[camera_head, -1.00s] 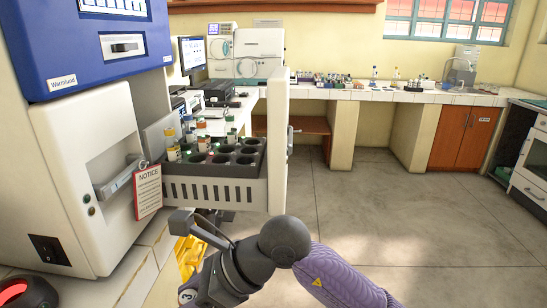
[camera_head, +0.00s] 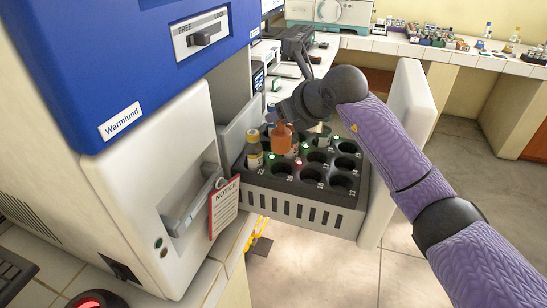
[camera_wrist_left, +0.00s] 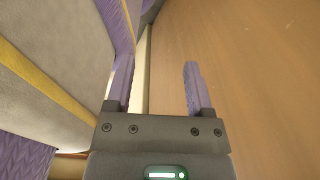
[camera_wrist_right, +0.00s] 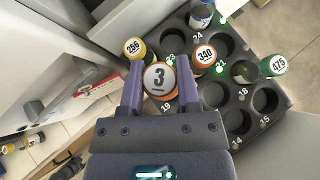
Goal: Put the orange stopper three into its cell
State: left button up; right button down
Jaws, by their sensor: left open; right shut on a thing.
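My right gripper (camera_wrist_right: 159,84) is shut on a vial with an orange stopper marked 3 (camera_wrist_right: 160,77). In the head view the orange vial (camera_head: 281,139) is upright over the left part of the dark rack (camera_head: 322,188), below my right gripper (camera_head: 283,118). I cannot tell whether its lower end is in a cell. The rack has numbered round cells, several of them empty. Vials 256 (camera_wrist_right: 135,49), 340 (camera_wrist_right: 205,55) and 475 (camera_wrist_right: 274,65) stand around it. My left gripper (camera_wrist_left: 158,78) is open and empty, and shows only in its wrist view.
The rack sits in a pulled-out drawer (camera_head: 300,211) with a white front panel (camera_head: 405,140) at its right. The white and blue incubator (camera_head: 150,190) stands close on the left, with a handle and a red notice tag (camera_head: 224,207). Floor at the right is clear.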

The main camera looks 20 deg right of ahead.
aim_at(287, 148)
pick_arm(q)
jog(key=shift+s+d+f+b, duration=0.2)
jog(key=shift+s+f+b, duration=0.35)
jog(key=shift+f, duration=0.2)
pick_arm(e)
jog(key=f, duration=0.8)
jog(key=shift+s+f, duration=0.2)
jog(key=shift+f, duration=0.2)
jog(key=shift+c, duration=1.6)
grip_release()
pick_arm(q)
jog(key=shift+a+f, duration=0.1)
jog(key=shift+a, duration=0.05)
jog(key=shift+w, duration=0.1)
pick_arm(e)
jog(key=shift+r, duration=0.25)
pick_arm(q)
jog(key=shift+w+r+p, duration=0.1)
jog(key=shift+r+p, duration=0.75)
jog(key=shift+r, duration=0.15)
pick_arm(e)
jog(key=v, duration=1.2)
